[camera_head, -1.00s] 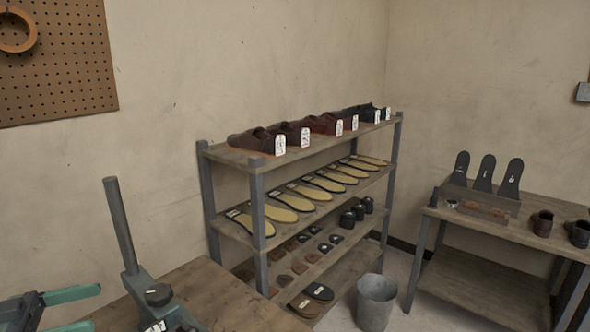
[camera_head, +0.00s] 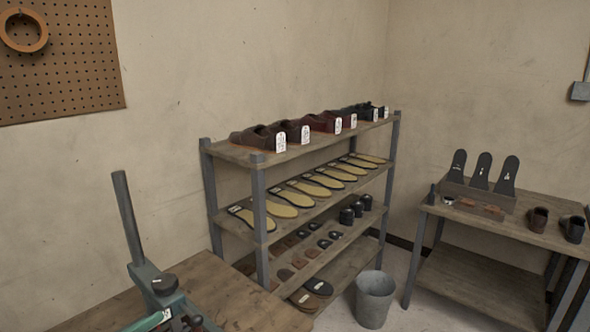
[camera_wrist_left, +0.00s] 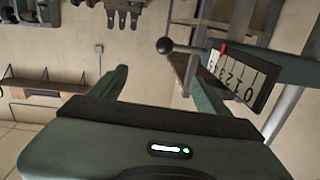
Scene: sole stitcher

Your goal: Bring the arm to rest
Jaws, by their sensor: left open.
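In the wrist view my left gripper (camera_wrist_left: 157,70) is open, its two green fingers apart with nothing between them. In the head view only a green finger tip (camera_head: 150,321) shows at the bottom edge, beside a grey-green machine (camera_head: 150,281) with an upright bar and a black knob. In the wrist view a dial plate (camera_wrist_left: 236,78) with numbers and a red pointer is close to the right finger. A lever with a black ball (camera_wrist_left: 165,45) reaches out beside it. I cannot tell whether the finger touches them. My right gripper is not in view.
The machine stands by a wooden bench top (camera_head: 222,298). Beyond is a rack (camera_head: 258,205) of shoes and soles. A grey bucket (camera_head: 375,303) stands on the floor, and a side table (camera_head: 480,285) is at the right. A pegboard (camera_head: 75,80) hangs on the wall.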

